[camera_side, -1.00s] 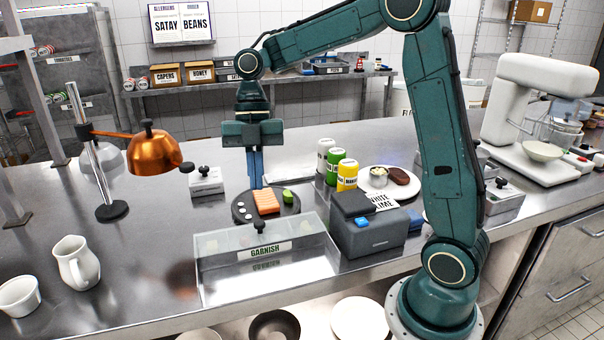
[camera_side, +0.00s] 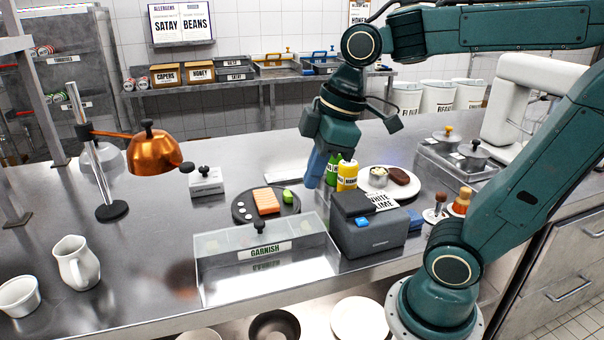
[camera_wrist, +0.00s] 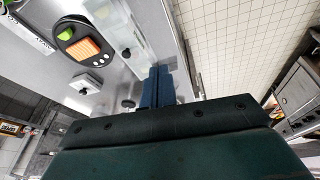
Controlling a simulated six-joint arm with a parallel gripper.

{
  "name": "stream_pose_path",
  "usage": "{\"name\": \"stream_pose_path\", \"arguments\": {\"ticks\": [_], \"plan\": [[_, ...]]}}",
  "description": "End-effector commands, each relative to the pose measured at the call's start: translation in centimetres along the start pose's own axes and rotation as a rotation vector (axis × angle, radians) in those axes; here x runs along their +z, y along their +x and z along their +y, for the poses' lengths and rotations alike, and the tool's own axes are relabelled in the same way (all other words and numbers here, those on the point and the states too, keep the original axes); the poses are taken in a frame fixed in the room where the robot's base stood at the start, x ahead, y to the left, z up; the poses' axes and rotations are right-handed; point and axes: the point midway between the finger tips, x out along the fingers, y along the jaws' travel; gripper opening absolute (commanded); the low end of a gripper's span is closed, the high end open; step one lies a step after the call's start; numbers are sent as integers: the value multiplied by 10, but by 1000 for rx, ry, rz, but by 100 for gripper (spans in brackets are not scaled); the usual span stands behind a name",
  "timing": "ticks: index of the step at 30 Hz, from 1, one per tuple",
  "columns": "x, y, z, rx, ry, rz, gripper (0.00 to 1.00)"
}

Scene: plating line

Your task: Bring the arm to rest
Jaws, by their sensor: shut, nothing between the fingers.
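My gripper (camera_side: 314,168) is shut and empty, with its blue fingers pointing down and tilted, in the air over the counter in front of the squeeze bottles. In the wrist view its fingers (camera_wrist: 157,88) are together with nothing between them. The dark round plate (camera_side: 240,208) holds an orange block of food (camera_side: 266,201) and a green piece (camera_side: 288,197); it lies to the left of my gripper. The plate also shows in the wrist view (camera_wrist: 66,32). A white bottle seen earlier is hidden behind my gripper.
A clear garnish box (camera_side: 215,243) and a dark grey box (camera_side: 370,238) stand near the counter's front. A yellow bottle (camera_side: 347,177) and a white plate (camera_side: 408,192) are close to my gripper. A copper lamp (camera_side: 155,154) stands left.

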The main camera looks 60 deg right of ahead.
Motion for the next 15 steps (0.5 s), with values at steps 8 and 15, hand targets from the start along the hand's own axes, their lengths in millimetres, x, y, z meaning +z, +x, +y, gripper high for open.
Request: {"name": "stream_pose_path", "arguments": {"ticks": [8, 15], "plan": [[38, -6, -13, 114, 380, 95, 0], [58, -5, -16, 158, 575, 154, 0]]}}
